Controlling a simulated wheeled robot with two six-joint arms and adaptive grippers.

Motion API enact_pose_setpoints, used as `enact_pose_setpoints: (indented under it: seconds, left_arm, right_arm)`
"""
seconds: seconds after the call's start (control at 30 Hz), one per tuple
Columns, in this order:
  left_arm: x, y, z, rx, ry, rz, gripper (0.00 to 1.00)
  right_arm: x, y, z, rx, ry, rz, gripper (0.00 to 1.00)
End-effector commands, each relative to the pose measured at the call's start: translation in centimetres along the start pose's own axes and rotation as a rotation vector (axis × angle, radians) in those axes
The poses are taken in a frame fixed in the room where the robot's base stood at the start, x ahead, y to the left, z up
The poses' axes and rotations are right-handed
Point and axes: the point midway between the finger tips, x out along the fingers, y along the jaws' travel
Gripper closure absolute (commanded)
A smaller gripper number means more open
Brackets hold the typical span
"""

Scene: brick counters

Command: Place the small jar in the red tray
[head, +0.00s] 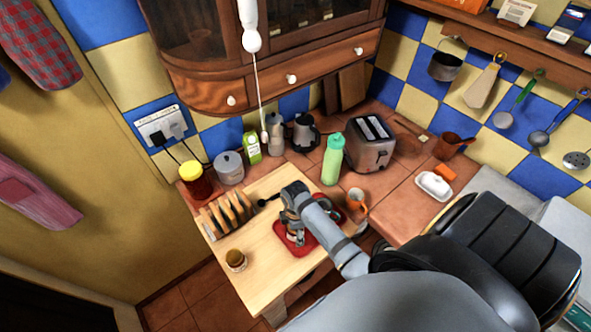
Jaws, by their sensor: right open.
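A small jar (236,261) with brownish contents stands upright near the front left of the light wooden tabletop (262,285). The red tray (283,245) lies to its right on the same top, partly hidden by my right arm. My right gripper (295,236) is open over the red tray, to the right of the jar and apart from it. Its fingertips are small and hard to make out. I cannot tell whether it touches the tray. My left gripper is out of view.
A toast rack (229,213) stands behind the jar. A yellow-lidded jar (196,181) and grey pot (229,167) stand at the back left. The wood around the jar is clear.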

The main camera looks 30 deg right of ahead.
Motion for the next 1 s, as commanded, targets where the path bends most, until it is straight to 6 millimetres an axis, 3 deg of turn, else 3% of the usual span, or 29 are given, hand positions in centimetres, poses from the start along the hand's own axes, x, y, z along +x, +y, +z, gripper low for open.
enact_pose_setpoints:
  seconds: [0.23, 0.5, 0.7, 1.0]
  left_arm:
    - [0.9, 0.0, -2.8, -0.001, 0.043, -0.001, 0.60]
    - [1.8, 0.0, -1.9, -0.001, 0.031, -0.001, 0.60]
    - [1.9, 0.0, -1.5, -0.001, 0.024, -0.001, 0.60]
    - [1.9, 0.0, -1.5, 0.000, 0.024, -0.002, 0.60]
  right_arm:
    - [-4.5, 0.1, 0.0, -0.001, 0.000, 0.006, 0.22]
    - [-10.3, 0.1, 0.0, 0.000, 0.001, 0.003, 0.22]
    - [-11.8, 0.0, 0.0, 0.000, -0.001, 0.000, 0.22]
    - [-11.8, 0.0, 0.0, 0.000, -0.001, 0.000, 0.22]
